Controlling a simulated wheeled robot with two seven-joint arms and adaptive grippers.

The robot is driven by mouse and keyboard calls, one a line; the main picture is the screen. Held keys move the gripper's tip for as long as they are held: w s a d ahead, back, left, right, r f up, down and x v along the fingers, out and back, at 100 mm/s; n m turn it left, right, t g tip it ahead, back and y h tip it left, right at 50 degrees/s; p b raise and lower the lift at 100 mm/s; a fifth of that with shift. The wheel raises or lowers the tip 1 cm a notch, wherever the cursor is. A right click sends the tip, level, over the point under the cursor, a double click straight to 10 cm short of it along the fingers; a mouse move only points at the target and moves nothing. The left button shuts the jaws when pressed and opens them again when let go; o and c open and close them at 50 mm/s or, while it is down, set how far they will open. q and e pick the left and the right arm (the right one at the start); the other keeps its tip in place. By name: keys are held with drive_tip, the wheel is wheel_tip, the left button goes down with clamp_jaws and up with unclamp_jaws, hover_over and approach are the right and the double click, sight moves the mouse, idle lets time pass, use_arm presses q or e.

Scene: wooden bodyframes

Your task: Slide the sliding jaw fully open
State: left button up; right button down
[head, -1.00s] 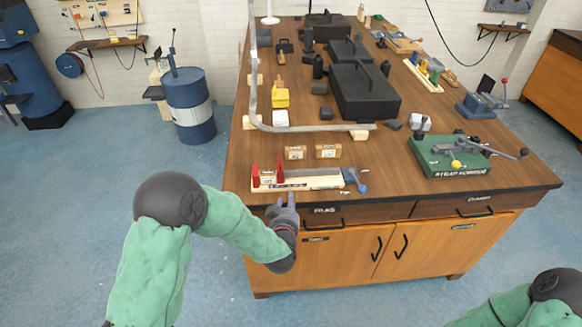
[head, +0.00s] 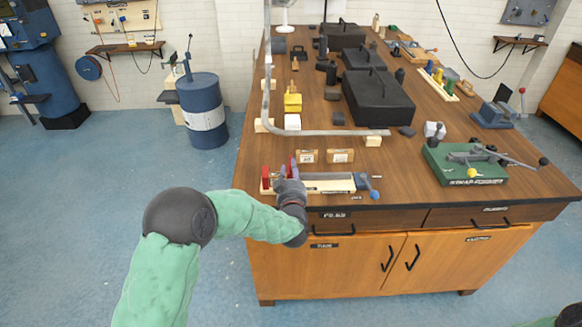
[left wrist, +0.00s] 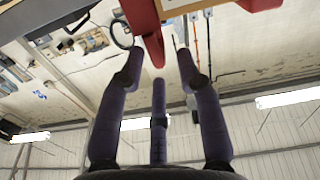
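The vise lies along the bench's front edge on a pale wooden base (head: 330,188). Its red fixed jaw (head: 266,180) is at the left end, and a blue handle (head: 371,184) is at the right. The red sliding jaw (head: 293,163) stands near the left end, partly hidden by my fingers. My left gripper (head: 286,172) is at this jaw, over the vise. In the left wrist view its purple fingers are spread, with a red jaw part (left wrist: 154,48) between them at the top; I see no firm contact. My right gripper is out of view.
Two small wooden blocks (head: 340,156) lie just behind the vise. A grey bent rail (head: 330,132) crosses behind them. A green strap-former base (head: 465,165) stands at the right. Black boxes (head: 378,100) fill the bench's middle. The bench top between vise and green base is clear.

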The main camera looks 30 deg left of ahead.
use_arm(q)
drive_tip(key=shift+x, duration=1.65)
clamp_jaws()
drive_tip(key=shift+w+d+r, duration=0.1)
drive_tip(key=shift+w+d, duration=0.6)
drive_tip(key=shift+d, duration=0.45)
drive_tip(key=shift+w+d, duration=0.7)
drive_tip(key=shift+d, duration=0.45)
drive_tip(key=shift+w+d+r, duration=0.1)
drive_tip(key=shift+w+d, duration=0.6)
drive_tip(key=shift+d, duration=0.45)
drive_tip(key=shift+c, duration=0.6)
unclamp_jaws()
drive_tip(key=shift+o, duration=0.6)
drive_tip(key=shift+f, duration=0.1)
